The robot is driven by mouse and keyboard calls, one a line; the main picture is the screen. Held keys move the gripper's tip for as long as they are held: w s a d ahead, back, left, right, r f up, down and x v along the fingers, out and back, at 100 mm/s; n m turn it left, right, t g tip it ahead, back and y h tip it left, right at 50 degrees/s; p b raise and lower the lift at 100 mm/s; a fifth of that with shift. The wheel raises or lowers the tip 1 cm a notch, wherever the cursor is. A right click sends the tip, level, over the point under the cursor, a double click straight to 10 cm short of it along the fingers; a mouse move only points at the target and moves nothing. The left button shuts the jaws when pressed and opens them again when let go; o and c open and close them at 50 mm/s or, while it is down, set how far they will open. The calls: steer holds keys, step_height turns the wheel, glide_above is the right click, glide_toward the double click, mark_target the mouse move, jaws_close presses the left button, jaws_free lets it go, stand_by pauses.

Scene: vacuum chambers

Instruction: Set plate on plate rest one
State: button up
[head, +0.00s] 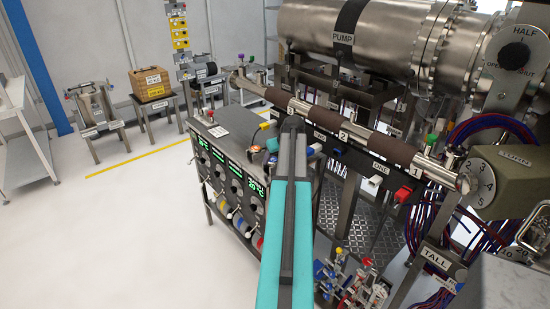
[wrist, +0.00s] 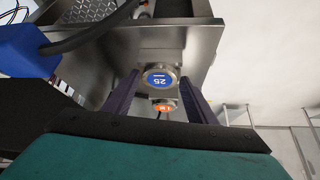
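My gripper shows in the wrist view (wrist: 159,77), its two dark fingers spread apart. Between and beyond the tips is a metal piece with a round blue label reading 25 (wrist: 159,78). A smaller orange-labelled round piece (wrist: 163,106) shows below it. I cannot tell whether the fingers touch either one. In the head view, my teal arm reaches toward the instrument bench and the gripper is mostly hidden at its far end. A small copper-coloured item (head: 272,145) lies just left of the arm there. I cannot pick out the plate or plate rest one for sure.
A long steel tube (head: 395,150) with numbered tags runs across above the bench, below the big PUMP cylinder (head: 325,30). The instrument rack (head: 232,178) with green displays stands left of my arm. Coloured valves (head: 345,280) stand low right. The floor at left is clear.

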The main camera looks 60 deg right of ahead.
steer(key=shift+o, duration=1)
steer(key=shift+r, duration=0.1)
steer(key=shift+r, duration=0.1)
steer(key=b+v, duration=0.2)
steer(key=v, duration=1)
steer(key=shift+b, duration=0.3)
steer(key=shift+w, duration=0.15)
